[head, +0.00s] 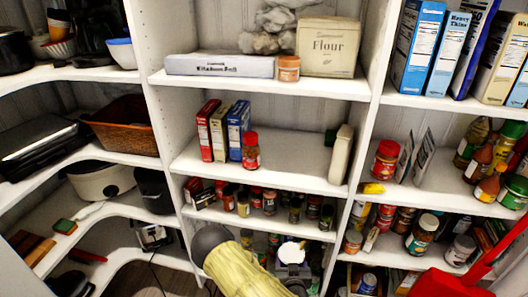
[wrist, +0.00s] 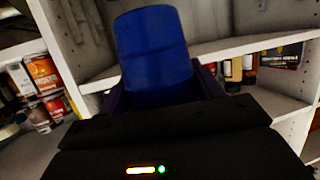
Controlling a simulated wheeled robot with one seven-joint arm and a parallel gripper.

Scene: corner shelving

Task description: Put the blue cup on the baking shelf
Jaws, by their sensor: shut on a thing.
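The blue cup (wrist: 152,48) stands up between the dark fingers of my gripper (wrist: 162,92) in the wrist view. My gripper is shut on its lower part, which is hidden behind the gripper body. In the head view my gripper (head: 291,268) is low in the middle, in front of the lower spice shelves. A pale round top shows there, but I cannot clearly make out the cup. The upper middle shelf (head: 225,82) holds a Flour bag (head: 327,47), a long flat box (head: 220,65) and a small jar (head: 289,68). No label names the baking shelf.
The shelf below (head: 290,172) holds several small boxes, a red-capped jar (head: 251,150) and a pale box (head: 341,153), with bare room between. Shelf uprights (head: 375,60) divide the bays. A red object (head: 440,285) leans at lower right.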

